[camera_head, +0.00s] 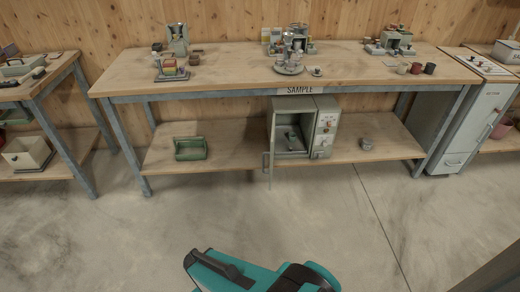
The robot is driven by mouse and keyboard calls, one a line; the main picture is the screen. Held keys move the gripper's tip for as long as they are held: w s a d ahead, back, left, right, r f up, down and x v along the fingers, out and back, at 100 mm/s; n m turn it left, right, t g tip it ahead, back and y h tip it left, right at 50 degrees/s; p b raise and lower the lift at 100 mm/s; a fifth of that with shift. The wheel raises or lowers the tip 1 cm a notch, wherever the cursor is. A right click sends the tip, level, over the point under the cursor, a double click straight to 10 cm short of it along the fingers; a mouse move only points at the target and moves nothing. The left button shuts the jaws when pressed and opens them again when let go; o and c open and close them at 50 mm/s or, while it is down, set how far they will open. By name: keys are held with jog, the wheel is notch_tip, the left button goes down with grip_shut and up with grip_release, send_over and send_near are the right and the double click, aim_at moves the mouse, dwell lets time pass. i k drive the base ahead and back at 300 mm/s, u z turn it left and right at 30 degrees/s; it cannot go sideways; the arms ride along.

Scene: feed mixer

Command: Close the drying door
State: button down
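A grey drying cabinet (326,128) stands on the lower shelf of the middle workbench, below a label reading SAMPLE. Its door (271,150) is on the left side and stands wide open, swung out towards me, so that I see it almost edge-on. A handle (265,162) shows near the door's free edge. The chamber (291,136) is exposed, with small items inside that are too small to make out. A control panel with a red knob is to the right of the opening. Teal and black parts of my arm show at the bottom, well apart from the door. I see no gripper fingertips.
The workbench top (225,75) carries several small devices and cups. Bench legs stand at both ends. The concrete floor (210,215) before the cabinet is clear.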

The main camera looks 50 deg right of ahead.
aim_at(268, 153)
jog(key=u, duration=0.25)
jog(key=i, duration=1)
jog(key=u, duration=0.1)
jog(key=k, duration=0.95)
jog(key=z, duration=0.15)
jog(key=i, duration=0.65)
jog(key=u, duration=0.05)
